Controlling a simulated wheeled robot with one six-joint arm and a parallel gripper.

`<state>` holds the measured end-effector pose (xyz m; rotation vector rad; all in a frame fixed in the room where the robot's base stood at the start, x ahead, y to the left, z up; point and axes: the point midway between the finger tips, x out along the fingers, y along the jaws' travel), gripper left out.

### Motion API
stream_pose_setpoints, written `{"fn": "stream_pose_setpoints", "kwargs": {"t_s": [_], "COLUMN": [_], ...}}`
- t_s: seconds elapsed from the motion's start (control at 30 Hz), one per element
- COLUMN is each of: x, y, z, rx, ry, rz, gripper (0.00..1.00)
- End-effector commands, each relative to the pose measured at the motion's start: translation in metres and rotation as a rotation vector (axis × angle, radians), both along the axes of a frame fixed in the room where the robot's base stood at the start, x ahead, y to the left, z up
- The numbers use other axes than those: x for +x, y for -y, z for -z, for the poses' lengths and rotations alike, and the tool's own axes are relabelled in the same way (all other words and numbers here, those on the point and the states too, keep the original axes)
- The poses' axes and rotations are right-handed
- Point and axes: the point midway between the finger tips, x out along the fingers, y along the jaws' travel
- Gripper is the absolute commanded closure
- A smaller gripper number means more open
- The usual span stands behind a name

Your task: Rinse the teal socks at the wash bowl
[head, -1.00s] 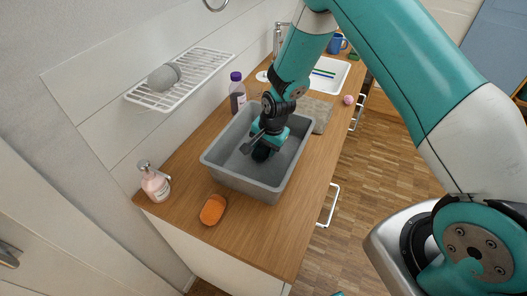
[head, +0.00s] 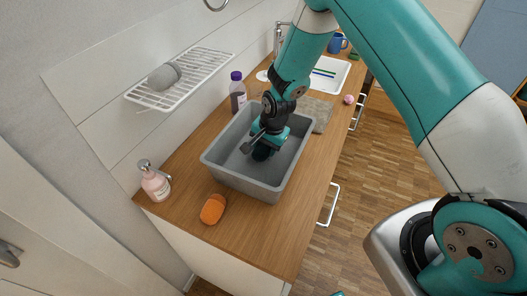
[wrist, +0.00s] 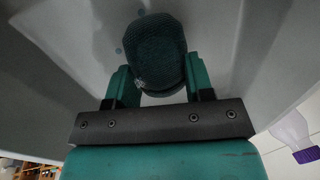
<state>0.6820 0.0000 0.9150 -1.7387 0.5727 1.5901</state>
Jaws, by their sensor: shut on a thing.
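The grey wash bowl (head: 221,172) stands on the wooden counter. My gripper (head: 267,146) reaches down into it from above. The teal socks (wrist: 157,45), a dark rolled bundle, sit between my two fingers in the wrist view, and my gripper is shut on them. In the head view the socks (head: 261,154) show as a dark patch under my gripper, low inside the bowl. I cannot tell whether they touch the bowl's floor. The grey bowl interior surrounds them in the wrist view.
A pink soap bottle (head: 154,182) and an orange sponge (head: 213,209) stand near the counter's front. A purple-capped bottle (head: 237,94) is behind the bowl. A wall rack (head: 196,77) holds a grey bundle (head: 164,77). A grey cloth (head: 320,112) and a sink (head: 334,80) lie farther back.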

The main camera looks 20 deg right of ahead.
Motion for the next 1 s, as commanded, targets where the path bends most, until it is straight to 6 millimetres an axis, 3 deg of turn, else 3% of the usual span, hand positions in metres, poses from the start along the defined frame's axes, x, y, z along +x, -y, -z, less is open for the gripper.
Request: {"fn": "stream_pose_setpoints", "kwargs": {"t_s": [0.37,1.0], "x": [0.0,0.0], "y": [0.0,0.0], "z": [-0.002,-0.057], "rx": [0.0,0.0], "ry": [0.0,0.001], "rz": [0.0,0.0], "gripper": [0.75,0.76]}}
